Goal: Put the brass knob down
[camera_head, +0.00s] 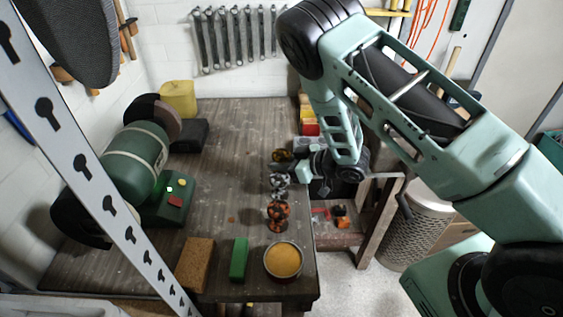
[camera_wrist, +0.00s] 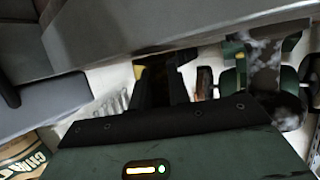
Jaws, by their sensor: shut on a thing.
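The brass knob (camera_head: 282,155) is a dark golden handwheel-like piece near the right edge of the workbench in the head view. My gripper (camera_head: 291,162) reaches in from the right and is shut on it. I cannot tell whether the knob touches the bench top. A grey metal knob (camera_head: 279,184) and a rusty orange knob (camera_head: 278,214) stand nearer, in a row along the same edge. In the wrist view my dark gripper (camera_wrist: 163,82) shows at the middle; the knob is not clear there.
The wooden workbench (camera_head: 228,125) has free room left of the knobs. A green bench grinder (camera_head: 135,158) stands at the left. A brown block (camera_head: 195,264), a green block (camera_head: 239,259) and a round tin (camera_head: 284,261) sit at the front. A perforated bin (camera_head: 415,226) stands right of the bench.

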